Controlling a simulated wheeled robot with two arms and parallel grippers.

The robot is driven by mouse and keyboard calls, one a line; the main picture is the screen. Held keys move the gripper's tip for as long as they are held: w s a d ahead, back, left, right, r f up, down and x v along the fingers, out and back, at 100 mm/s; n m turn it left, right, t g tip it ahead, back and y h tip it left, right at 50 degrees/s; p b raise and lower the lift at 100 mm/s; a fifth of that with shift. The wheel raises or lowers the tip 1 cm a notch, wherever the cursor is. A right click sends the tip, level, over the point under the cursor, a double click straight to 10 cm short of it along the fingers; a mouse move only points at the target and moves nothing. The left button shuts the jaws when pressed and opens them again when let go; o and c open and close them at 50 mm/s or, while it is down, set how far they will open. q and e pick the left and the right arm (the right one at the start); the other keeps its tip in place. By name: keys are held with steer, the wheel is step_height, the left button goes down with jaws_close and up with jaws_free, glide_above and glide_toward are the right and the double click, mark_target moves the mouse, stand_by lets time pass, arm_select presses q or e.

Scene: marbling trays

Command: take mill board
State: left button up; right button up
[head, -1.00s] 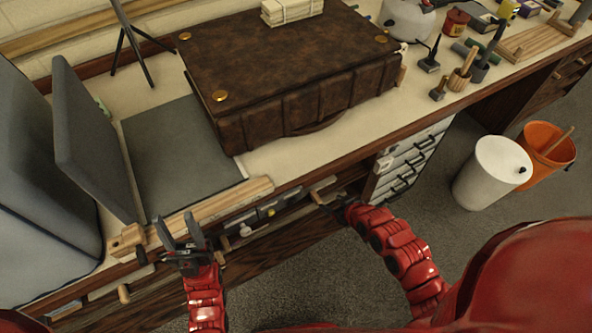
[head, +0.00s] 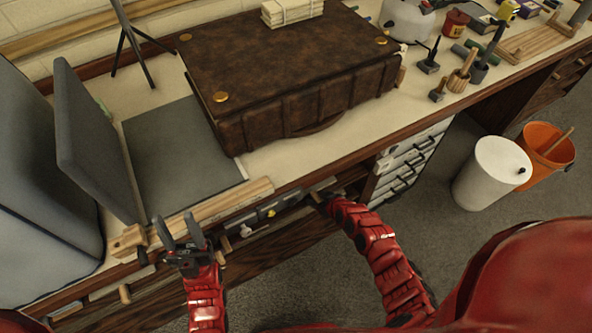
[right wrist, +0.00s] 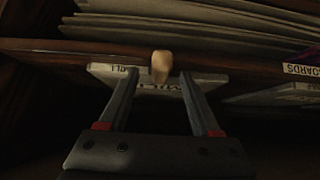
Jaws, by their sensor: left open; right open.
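In the right wrist view a pale board (right wrist: 210,78) lies below a dark shelf edge. Its front edge carries lettering that seems to read "MILL", partly hidden. My right gripper (right wrist: 160,78) is open, with its fingers pointing towards this board and a pale wooden peg (right wrist: 160,66) between them. I cannot tell whether the fingers touch the board. In the head view my right gripper (head: 317,197) is at the bench front, under the top. My left gripper (head: 174,220) is open and empty by the wooden strip at the bench's front edge.
More boards (right wrist: 190,22) lie on the shelf above, and a "BOARDS" label (right wrist: 300,70) shows at the right. On the bench stand a large brown case (head: 280,70) and a grey upright panel (head: 90,135). White drawers (head: 410,160) are right of my right arm.

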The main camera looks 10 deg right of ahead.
steer(key=shift+w+a+f, duration=0.1)
steer(key=shift+w+f, duration=0.15)
steer(key=shift+f, duration=0.2)
jaws_close()
steer(key=shift+r, duration=0.1)
